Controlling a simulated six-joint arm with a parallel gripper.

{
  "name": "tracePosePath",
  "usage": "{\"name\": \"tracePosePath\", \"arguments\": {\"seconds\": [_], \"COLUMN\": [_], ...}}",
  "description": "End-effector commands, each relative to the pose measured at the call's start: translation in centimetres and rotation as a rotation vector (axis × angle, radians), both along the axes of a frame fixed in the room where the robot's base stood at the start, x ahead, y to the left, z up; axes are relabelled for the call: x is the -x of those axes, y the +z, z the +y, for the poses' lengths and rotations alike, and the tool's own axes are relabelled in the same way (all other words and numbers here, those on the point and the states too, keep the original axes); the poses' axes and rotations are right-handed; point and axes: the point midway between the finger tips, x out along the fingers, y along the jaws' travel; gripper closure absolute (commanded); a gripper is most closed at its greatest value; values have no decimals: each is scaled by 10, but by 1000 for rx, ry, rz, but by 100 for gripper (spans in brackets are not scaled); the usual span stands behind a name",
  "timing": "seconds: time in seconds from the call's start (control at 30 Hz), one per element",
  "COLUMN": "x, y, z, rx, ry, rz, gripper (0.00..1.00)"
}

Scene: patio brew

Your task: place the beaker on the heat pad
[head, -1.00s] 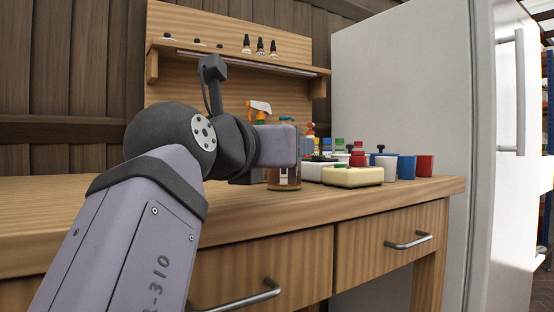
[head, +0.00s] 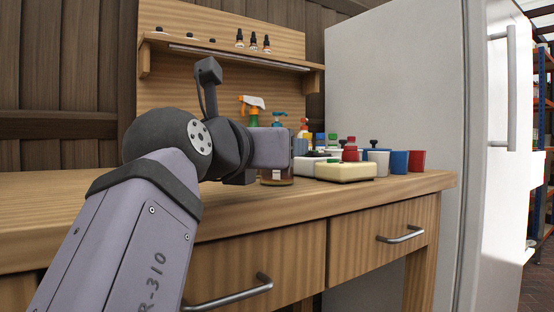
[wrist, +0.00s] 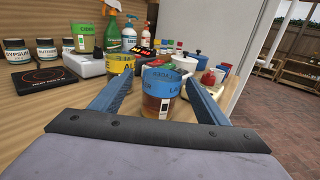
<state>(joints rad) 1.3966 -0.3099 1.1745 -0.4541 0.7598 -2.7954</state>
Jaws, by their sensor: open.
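A clear beaker (wrist: 158,105) with a blue band and amber liquid stands upright on the bench between my gripper's fingers in the wrist view. Its lower part also shows under my gripper in the head view (head: 277,180). My gripper (wrist: 160,77) is open, with one blue-grey finger on each side of the beaker; I cannot tell whether either touches it. The heat pad (wrist: 37,78), a flat black square with a reddish ring, lies on the bench at the left of the wrist view, with nothing on it. In the head view my arm hides the fingertips and the pad.
A yellow-banded beaker (wrist: 118,65) stands just behind the left finger. A green-banded beaker (wrist: 84,40) is at a white device (wrist: 91,65). Jars (wrist: 17,50) stand behind the pad.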

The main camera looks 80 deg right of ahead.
Motion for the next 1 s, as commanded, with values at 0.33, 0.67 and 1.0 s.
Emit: {"name": "tracePosePath", "arguments": {"seconds": [0.33, 0.67, 1.0], "x": [2, 8, 11], "y": [1, 2, -2], "z": [-11, -38, -60], "rx": [0, -3, -1], "ry": [-1, -2, 0], "rz": [0, 1, 0], "gripper": [31, 31, 31]}}
